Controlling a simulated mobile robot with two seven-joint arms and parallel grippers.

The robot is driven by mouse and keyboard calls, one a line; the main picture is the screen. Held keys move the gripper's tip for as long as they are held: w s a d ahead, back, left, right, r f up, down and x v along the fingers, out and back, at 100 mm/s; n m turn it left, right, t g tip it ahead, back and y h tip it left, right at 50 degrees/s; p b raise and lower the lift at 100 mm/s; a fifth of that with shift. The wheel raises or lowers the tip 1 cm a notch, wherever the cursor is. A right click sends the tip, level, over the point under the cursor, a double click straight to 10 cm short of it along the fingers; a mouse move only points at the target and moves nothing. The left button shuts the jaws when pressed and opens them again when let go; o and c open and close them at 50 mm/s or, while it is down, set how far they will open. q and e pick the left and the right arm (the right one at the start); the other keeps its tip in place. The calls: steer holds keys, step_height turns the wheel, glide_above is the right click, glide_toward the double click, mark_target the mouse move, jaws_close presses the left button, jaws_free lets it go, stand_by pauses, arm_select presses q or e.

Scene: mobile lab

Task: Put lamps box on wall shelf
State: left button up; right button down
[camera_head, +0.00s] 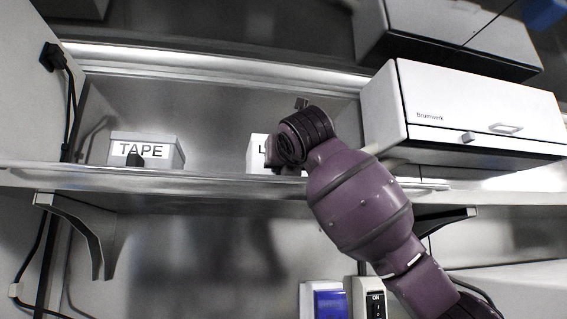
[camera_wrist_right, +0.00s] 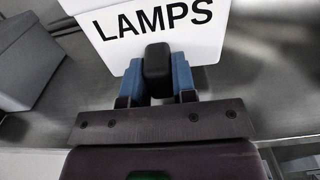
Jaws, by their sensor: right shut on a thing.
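The white lamps box (camera_wrist_right: 150,30) shows its LAMPS label in the right wrist view, with a black knob (camera_wrist_right: 157,62) on its front. My right gripper (camera_wrist_right: 156,80) is shut on this knob, its blue fingers on either side. In the head view the lamps box (camera_head: 256,150) is at the wall shelf (camera_head: 215,180), mostly hidden behind my right wrist, with only the start of its label showing. I cannot tell whether its underside touches the shelf. My left gripper is not in view.
A TAPE box (camera_head: 168,152) stands on the shelf to the left, with a gap between it and the lamps box. A white Brunwerk cabinet (camera_head: 480,100) stands to the right, close to my right arm. A shelf bracket (camera_head: 85,230) hangs below.

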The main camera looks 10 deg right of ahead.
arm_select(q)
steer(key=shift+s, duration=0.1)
arm_select(e)
steer(key=shift+s, duration=0.1)
steer(key=shift+f, duration=0.2)
steer(key=shift+w+a+f+b, duration=0.15)
steer(key=shift+w+f+b, duration=0.15)
steer(key=shift+f, duration=0.3)
steer(key=c, duration=0.9)
jaws_free()
steer(key=shift+a+f, duration=0.1)
steer(key=shift+f, duration=0.1)
steer(key=shift+s+r, duration=0.25)
steer(key=shift+s, duration=0.05)
steer(key=shift+d+r, duration=0.2)
arm_select(q)
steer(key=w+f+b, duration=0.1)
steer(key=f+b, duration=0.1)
steer(key=b, duration=0.1)
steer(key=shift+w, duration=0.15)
arm_select(e)
steer(key=s, duration=0.8)
steer(key=s+r, duration=0.1)
steer(key=s, duration=0.3)
steer(key=shift+r, duration=0.1)
